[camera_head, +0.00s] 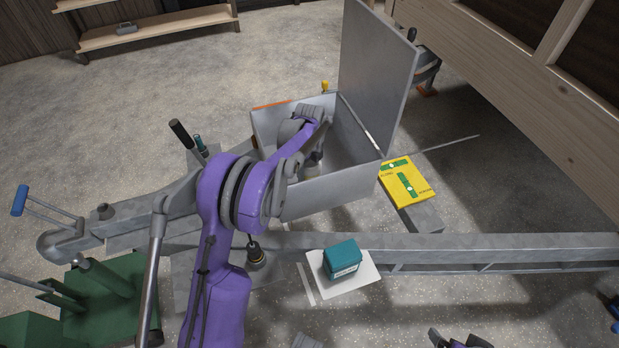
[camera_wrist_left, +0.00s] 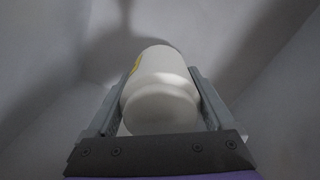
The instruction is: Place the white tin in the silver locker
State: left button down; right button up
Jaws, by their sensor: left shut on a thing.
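The silver locker (camera_head: 335,189) is an open-topped grey metal box with its lid (camera_head: 375,75) raised. My left arm reaches over its near wall, and my left gripper (camera_head: 314,160) is down inside the locker. In the left wrist view the white tin (camera_wrist_left: 160,95), with a bit of yellow on its side, sits between the two fingers of my left gripper (camera_wrist_left: 162,100), which is shut on it. Grey locker walls surround it. In the head view the tin is mostly hidden by my gripper. A small part of my right gripper (camera_head: 458,341) shows at the bottom edge.
A teal box (camera_head: 342,260) stands on a white sheet (camera_head: 365,279) in front of the locker. A yellow case (camera_head: 410,187) lies to its right. A long metal beam (camera_head: 520,246) crosses the foreground. Green machinery (camera_head: 100,300) is at lower left. Open floor lies behind left.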

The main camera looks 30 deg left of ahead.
pick_arm(q)
jog(key=shift+f, duration=1.8)
jog(key=shift+f+b, duration=0.2)
jog(key=shift+b, duration=0.1)
grip_release()
notch_tip(320, 180, up, 12)
jog(key=shift+r+p, duration=0.2)
jog(key=shift+p, duration=0.45)
